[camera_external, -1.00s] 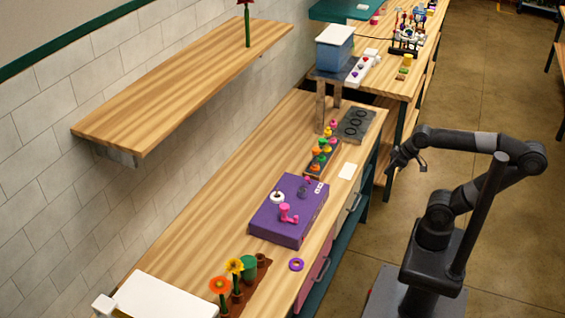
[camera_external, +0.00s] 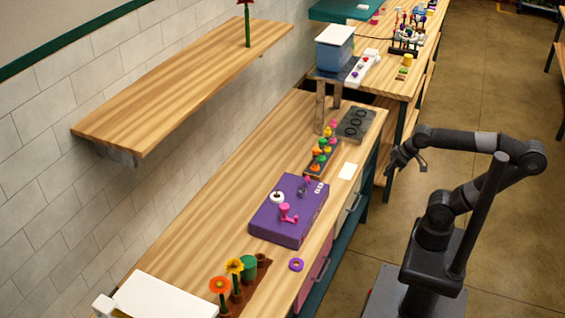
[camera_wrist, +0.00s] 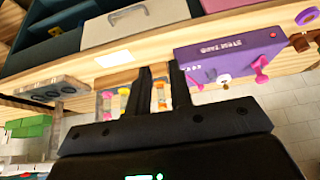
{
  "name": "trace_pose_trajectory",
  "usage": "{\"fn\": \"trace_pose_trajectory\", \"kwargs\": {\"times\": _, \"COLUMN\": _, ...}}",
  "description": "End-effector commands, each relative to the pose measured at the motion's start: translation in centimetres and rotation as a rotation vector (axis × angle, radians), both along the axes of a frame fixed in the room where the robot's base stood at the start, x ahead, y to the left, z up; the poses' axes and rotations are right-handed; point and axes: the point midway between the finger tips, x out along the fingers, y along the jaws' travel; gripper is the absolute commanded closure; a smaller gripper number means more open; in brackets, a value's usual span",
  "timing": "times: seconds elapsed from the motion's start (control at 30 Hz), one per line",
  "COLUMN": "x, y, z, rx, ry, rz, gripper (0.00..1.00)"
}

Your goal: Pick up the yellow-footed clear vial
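A wooden rack (camera_external: 313,172) on the bench holds a row of small vials with coloured parts in green, orange, yellow and pink. It also shows in the wrist view (camera_wrist: 115,76), partly behind my fingers. A yellow-coloured vial (camera_wrist: 124,91) stands left of the fingers there. I cannot tell whether it is the yellow-footed clear vial, as the vials are too small. My gripper (camera_external: 408,166) is in the air off the bench's right side, apart from the rack. In the wrist view its two dark fingers (camera_wrist: 159,67) are spaced apart with nothing held between them.
A purple box (camera_external: 290,222) with pink fittings stands on the bench nearer than the rack. A dark plate with rings (camera_external: 355,124) lies beyond it, and a white card (camera_external: 348,171) lies to the right. Flowers (camera_external: 235,268) stand at the near end. A shelf (camera_external: 185,85) overhangs at left.

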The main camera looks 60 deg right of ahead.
Motion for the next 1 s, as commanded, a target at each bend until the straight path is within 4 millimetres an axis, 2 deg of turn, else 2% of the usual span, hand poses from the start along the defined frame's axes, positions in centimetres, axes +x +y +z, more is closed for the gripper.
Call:
{"fn": "trace_pose_trajectory", "kwargs": {"times": 0.07, "x": 0.0, "y": 0.0, "z": 0.0, "rx": 0.0, "ry": 0.0, "rz": 0.0, "gripper": 0.74}}
{"fn": "trace_pose_trajectory", "kwargs": {"times": 0.4, "x": 0.0, "y": 0.0, "z": 0.0, "rx": 0.0, "ry": 0.0, "rz": 0.0, "gripper": 0.46}}
{"fn": "trace_pose_trajectory", "kwargs": {"times": 0.7, "x": 0.4, "y": -0.2, "z": 0.0, "rx": -0.004, "ry": -0.008, "rz": -0.008, "gripper": 0.45}}
{"fn": "trace_pose_trajectory", "kwargs": {"times": 0.77, "x": 1.3, "y": -0.7, "z": -0.1, "rx": -0.011, "ry": -0.025, "rz": -0.021, "gripper": 0.45}}
{"fn": "trace_pose_trajectory", "kwargs": {"times": 0.87, "x": 3.9, "y": -2.3, "z": -0.3, "rx": -0.039, "ry": -0.084, "rz": -0.057, "gripper": 0.45}}
{"fn": "trace_pose_trajectory", "kwargs": {"times": 1.0, "x": 9.0, "y": -5.7, "z": -0.5, "rx": -0.093, "ry": -0.211, "rz": -0.114, "gripper": 0.45}}
